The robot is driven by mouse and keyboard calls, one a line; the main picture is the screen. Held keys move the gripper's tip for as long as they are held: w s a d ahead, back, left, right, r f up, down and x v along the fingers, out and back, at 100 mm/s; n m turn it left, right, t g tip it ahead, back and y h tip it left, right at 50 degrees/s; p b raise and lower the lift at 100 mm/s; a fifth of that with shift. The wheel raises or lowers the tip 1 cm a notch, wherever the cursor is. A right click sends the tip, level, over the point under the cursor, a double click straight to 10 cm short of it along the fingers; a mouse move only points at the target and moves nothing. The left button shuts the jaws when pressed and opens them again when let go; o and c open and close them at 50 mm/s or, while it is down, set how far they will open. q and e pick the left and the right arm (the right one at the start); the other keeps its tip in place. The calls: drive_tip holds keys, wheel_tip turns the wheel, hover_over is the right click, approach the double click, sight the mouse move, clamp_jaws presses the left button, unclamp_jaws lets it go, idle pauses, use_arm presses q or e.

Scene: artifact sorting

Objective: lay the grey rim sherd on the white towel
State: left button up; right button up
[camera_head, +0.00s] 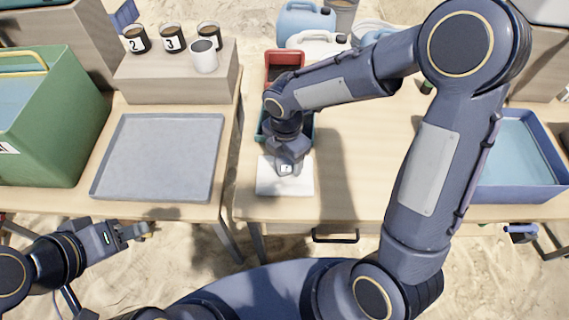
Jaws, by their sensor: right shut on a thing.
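The white towel (268,185) lies flat on the right-hand table near its front edge, in front of the narrow bins. My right gripper (287,172) points down over the middle of the towel. It is shut on a small pale grey piece with a dark mark, which I take to be the grey rim sherd (286,169). The gripper hides most of the piece, and I cannot tell whether it touches the towel. My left gripper (145,230) is low at the left, in front of the left table; its finger gap is unclear.
A grey tray (160,158) lies on the left table, beside a green crate (50,130). A red bin (285,57) is beyond the towel. A blue tray (520,194) is at the right.

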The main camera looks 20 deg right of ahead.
sight(284, 162)
drive_tip(key=shift+w+a+f+b, duration=0.15)
drive_tip(key=shift+f+b, duration=0.15)
drive_tip(key=shift+f, duration=1.45)
drive_tip(key=shift+f, duration=0.15)
drive_tip(key=o, duration=1)
